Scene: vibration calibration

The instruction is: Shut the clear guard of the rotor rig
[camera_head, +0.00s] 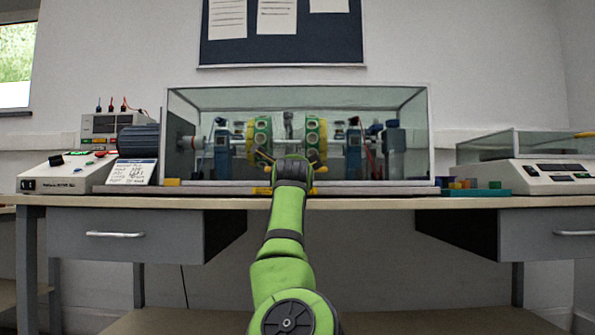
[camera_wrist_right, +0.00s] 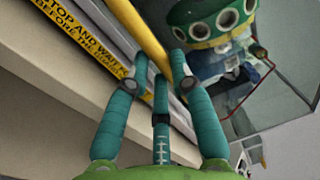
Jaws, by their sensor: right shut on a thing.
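The rotor rig stands on the bench in the head view, with green-and-yellow discs (camera_head: 316,140) on a shaft inside the clear guard (camera_head: 297,99). The guard's front reaches low, close to the bench; I cannot tell if a gap is left. My right gripper (camera_head: 289,163) is at the guard's lower front, in the middle. In the right wrist view its teal fingers (camera_wrist_right: 160,62) are shut on a yellow bar handle (camera_wrist_right: 136,24). The handle runs beside a yellow "STOP AND WAIT" label (camera_wrist_right: 85,38). A green disc (camera_wrist_right: 212,22) shows beyond. My left gripper is not in view.
A white control box (camera_head: 65,174) and a note card (camera_head: 131,172) stand left of the rig. Small coloured blocks (camera_head: 462,184) lie on a green tray (camera_head: 485,192) to the right, near another white device (camera_head: 541,178). Grey drawers (camera_head: 125,236) hang below the bench.

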